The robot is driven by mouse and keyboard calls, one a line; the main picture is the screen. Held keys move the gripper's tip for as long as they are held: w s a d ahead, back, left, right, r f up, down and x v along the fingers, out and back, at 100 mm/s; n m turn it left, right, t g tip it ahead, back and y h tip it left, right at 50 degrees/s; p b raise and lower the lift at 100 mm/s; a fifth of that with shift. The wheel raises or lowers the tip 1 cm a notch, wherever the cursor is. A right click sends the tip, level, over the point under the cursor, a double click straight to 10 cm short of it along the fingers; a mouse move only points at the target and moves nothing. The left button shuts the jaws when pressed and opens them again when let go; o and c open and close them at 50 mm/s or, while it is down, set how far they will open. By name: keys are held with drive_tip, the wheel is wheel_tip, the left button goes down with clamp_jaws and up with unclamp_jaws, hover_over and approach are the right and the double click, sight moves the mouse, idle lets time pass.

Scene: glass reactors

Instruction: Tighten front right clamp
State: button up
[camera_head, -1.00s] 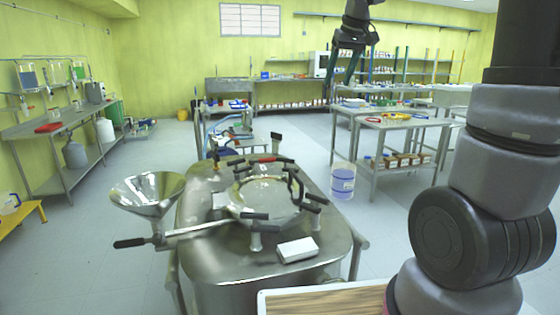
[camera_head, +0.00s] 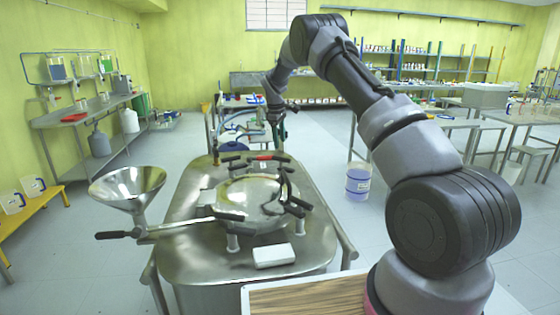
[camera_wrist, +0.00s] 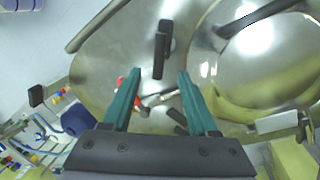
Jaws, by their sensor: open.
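The steel reactor lid (camera_head: 255,200) sits on a steel table, with black-handled clamps around its rim. The front right clamp (camera_head: 298,206) is at the lid's right edge in the head view. My gripper (camera_head: 277,137) is above the far side of the table, beyond the lid. In the wrist view my gripper (camera_wrist: 152,84) is open, with two teal fingers apart and nothing between them. A black clamp handle (camera_wrist: 161,52) stands ahead of the fingers, beside the domed lid (camera_wrist: 255,65); I cannot tell which clamp it is.
A steel funnel (camera_head: 128,185) and a long black-ended lever (camera_head: 118,234) are left of the lid. A white box (camera_head: 273,256) lies on the table's near edge. A blue container (camera_head: 358,183) stands on the floor at right. A red-marked handle (camera_head: 265,158) is behind the lid.

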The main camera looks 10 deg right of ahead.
sight(282, 158)
drive_tip(key=f, duration=0.3)
drive_tip(key=w+d+f, duration=0.1)
drive_tip(key=f, duration=0.6)
drive_tip(key=shift+w+d+f, duration=0.1)
drive_tip(key=shift+w+d, duration=0.05)
drive_tip(key=shift+w, duration=0.15)
clamp_jaws()
